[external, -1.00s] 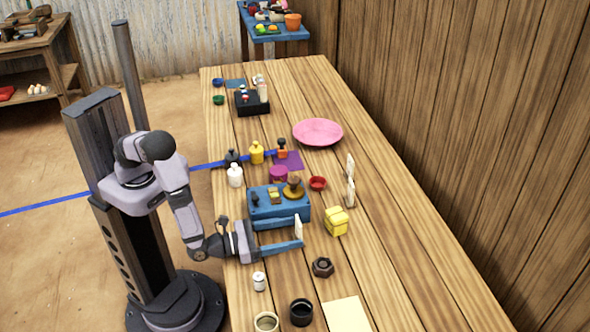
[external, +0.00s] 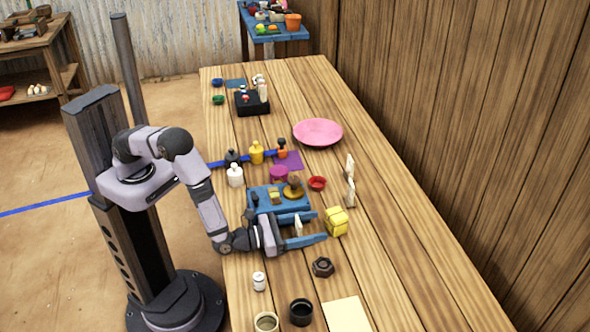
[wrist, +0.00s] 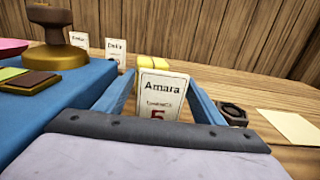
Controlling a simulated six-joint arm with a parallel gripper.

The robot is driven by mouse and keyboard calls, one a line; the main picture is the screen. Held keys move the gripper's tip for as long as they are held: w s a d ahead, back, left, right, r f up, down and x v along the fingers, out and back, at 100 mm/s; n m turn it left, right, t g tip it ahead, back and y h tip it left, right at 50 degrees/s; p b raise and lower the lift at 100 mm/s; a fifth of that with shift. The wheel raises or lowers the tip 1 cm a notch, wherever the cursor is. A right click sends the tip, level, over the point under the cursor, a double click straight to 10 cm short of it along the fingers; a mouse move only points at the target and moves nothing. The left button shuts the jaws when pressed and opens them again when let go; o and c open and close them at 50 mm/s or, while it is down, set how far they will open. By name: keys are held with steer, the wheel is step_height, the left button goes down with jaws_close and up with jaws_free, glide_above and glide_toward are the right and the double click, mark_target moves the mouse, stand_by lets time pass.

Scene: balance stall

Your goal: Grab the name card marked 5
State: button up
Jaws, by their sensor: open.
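The name card marked 5 (wrist: 162,90) is white, reads "Amara" and stands upright in the wrist view. The lower part of its red 5 is hidden behind my gripper's body. In the external view the card (external: 299,226) stands beside the blue stand's near side. My gripper (external: 320,226) is open, with one blue finger on each side of the card. In the wrist view, gaps show between the card and both fingers.
The blue stand (wrist: 62,92) with a wooden-handled stamp is close on the left. A yellow block (external: 337,222) is just beyond the fingertips. Two other name cards (external: 350,167) (external: 350,193) stand farther right. A dark hex nut (external: 323,267) lies nearer the front.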

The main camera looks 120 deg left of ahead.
steer(key=shift+c, duration=0.2)
steer(key=c, duration=1.1)
steer(key=shift+r, duration=0.1)
steer(key=shift+r+b, duration=0.55)
steer(key=shift+r, duration=4.35)
